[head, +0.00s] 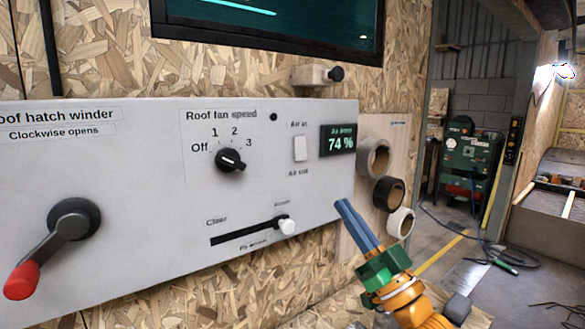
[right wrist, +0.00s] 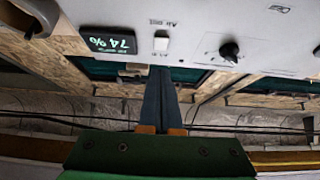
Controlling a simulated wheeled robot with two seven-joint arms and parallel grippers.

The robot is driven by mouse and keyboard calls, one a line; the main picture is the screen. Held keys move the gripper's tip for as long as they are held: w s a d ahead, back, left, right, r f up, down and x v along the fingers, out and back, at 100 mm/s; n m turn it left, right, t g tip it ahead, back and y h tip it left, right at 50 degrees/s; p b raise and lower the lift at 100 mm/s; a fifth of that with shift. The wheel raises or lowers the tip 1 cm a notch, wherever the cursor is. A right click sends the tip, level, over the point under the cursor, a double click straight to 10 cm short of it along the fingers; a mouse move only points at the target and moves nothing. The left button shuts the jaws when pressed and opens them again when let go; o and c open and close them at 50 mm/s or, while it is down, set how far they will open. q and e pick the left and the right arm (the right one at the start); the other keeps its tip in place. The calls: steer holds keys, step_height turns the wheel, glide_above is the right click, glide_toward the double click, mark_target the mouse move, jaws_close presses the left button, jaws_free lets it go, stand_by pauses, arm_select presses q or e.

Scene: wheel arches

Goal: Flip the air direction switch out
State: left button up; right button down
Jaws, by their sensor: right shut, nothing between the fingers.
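The air direction switch (head: 300,149) is a small white rocker on the pale control panel (head: 130,170), between two small labels that read roughly "Air in" above and "Air out" below. In the right wrist view the switch (right wrist: 161,42) appears upside down, just beyond my fingertips. My right gripper (head: 343,204) has blue fingers pressed together with nothing between them. In the head view its tips are below and right of the switch, near the panel's right edge. In the right wrist view the fingers (right wrist: 161,72) point toward the switch, with no clear contact. My left gripper is not in view.
A "74 %" display (head: 338,140) sits right of the switch. The fan knob (head: 230,160), a white-tipped slider (head: 286,226) and a red-handled crank (head: 22,281) are on the panel. Several rolls (head: 388,194) stick out to its right. A dark screen (head: 270,22) is above.

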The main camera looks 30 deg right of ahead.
steer(key=s+r, duration=0.1)
steer(key=s, duration=0.2)
steer(key=p, duration=0.6)
glide_toward(301, 151)
step_height(301, 151, up, 4)
steer(key=w+p, duration=0.1)
steer(key=w, duration=0.2)
steer(key=shift+w+a+f, duration=0.1)
steer(key=shift+w, duration=0.2)
steer(key=shift+w+f, duration=0.25)
steer(key=shift+w, duration=0.3)
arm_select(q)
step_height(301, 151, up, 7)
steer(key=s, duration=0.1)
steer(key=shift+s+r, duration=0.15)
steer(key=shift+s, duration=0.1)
arm_select(e)
steer(key=shift+s, duration=0.1)
